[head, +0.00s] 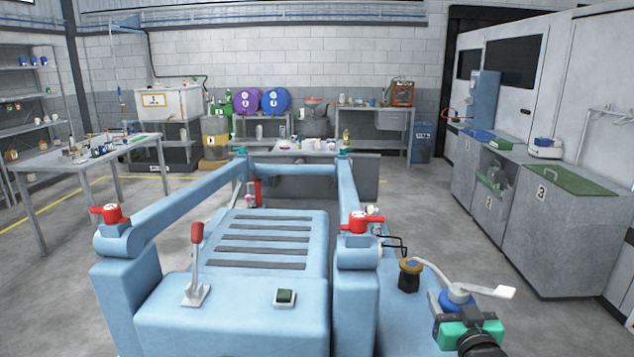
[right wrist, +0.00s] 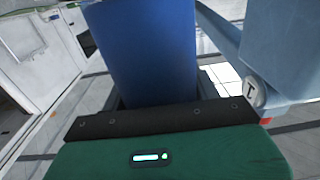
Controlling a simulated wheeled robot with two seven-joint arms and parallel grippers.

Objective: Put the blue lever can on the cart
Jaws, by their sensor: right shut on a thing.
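The blue lever can (head: 458,298) is at the lower right of the head view, seen from above, with a pale lever and a thin curved spout on top. My right gripper (head: 455,315), with a green body, is shut on it. In the right wrist view the can's blue side (right wrist: 145,50) rises upright between the dark fingers. A light blue framework (head: 240,310) with rails, red knobs and a red-handled lever fills the foreground. I cannot tell whether it is the cart. My left gripper is out of view.
A small black pot with an orange-brown top (head: 409,275) stands close left of the can. A worktable (head: 95,160) with small items stands at left. Grey cabinets (head: 560,220) with a green mat line the right. Bare floor (head: 425,190) lies between the framework and the cabinets.

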